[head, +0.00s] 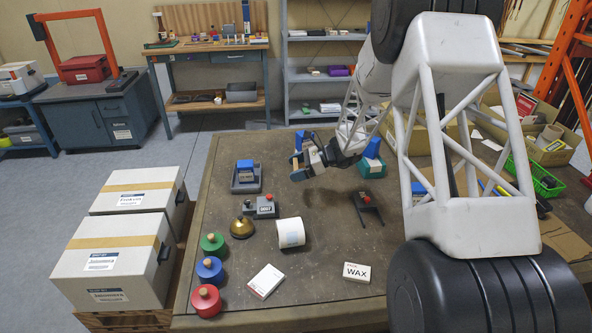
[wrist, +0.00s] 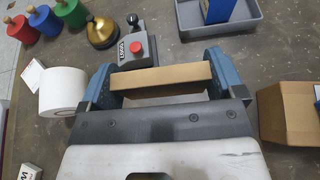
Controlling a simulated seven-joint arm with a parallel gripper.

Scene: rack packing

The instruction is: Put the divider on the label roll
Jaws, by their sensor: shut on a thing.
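My gripper (head: 303,166) is shut on a tan, flat strip of board, which I take to be the divider (wrist: 162,78). In the wrist view the divider spans between the two blue fingers, held crosswise. In the head view it shows only as a small tan edge at the fingertips, above the far middle of the table. The label roll (head: 290,233) is a white cylinder lying on its side on the table, nearer the front than my gripper. It also shows in the wrist view (wrist: 62,92), left of the fingers and apart from the divider.
A grey device with a red button (head: 262,207) and a brass dome (head: 241,228) stand left of the roll.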

